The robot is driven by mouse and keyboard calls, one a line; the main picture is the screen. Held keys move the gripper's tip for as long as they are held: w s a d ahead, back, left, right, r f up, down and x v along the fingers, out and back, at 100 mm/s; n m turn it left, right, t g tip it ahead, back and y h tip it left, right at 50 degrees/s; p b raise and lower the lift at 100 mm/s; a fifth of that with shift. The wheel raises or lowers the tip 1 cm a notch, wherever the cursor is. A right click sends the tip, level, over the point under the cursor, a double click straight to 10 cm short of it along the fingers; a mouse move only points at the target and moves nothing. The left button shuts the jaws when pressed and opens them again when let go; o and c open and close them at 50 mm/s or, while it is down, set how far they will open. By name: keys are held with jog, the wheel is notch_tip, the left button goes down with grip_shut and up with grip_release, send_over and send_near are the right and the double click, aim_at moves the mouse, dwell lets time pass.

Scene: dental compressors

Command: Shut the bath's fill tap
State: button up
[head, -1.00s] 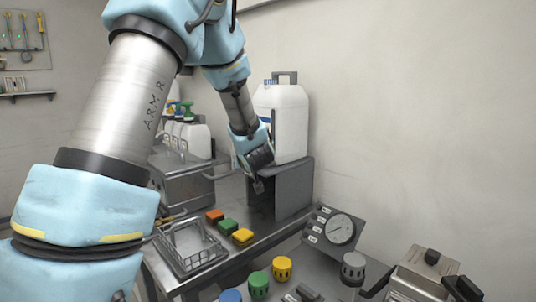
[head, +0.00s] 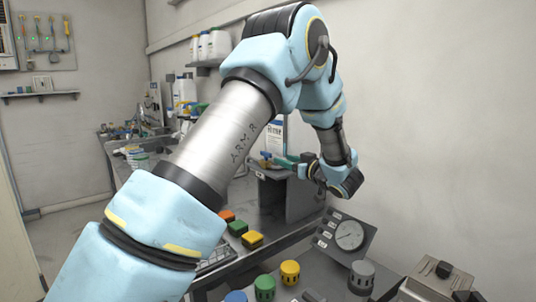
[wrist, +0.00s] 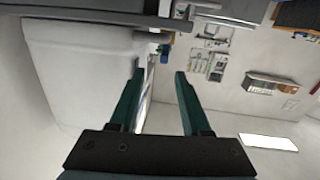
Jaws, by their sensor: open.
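A white canister (head: 277,136) with a printed label stands on a dark stand (head: 304,198) near the right wall, partly behind my arm. It fills the left of the wrist view (wrist: 80,75). A small blue part (head: 265,156), which looks like the tap, is at the canister's lower front. In the wrist view the blue part (wrist: 165,53) lies beyond my fingertips, roughly between them. My gripper (head: 283,161) has teal fingers and points left in the head view. It is open and empty in the wrist view (wrist: 158,71). The bath is hidden behind my arm.
Orange, green and yellow blocks (head: 252,239) lie on the bench in front of the stand. A wire basket (head: 216,258) is partly covered by my arm. A gauge panel (head: 346,234) and several coloured knobs (head: 290,272) are nearer. The right wall is close to my arm.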

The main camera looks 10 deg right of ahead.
aim_at(271, 155)
jog(key=shift+n+y, duration=0.4)
jog(key=shift+y, duration=0.4)
jog(key=p+x, duration=0.3)
jog(key=x, duration=0.6)
jog(key=shift+f+p, duration=0.2)
jog(key=shift+p, duration=0.15)
jog(key=shift+c, duration=0.3)
grip_shut()
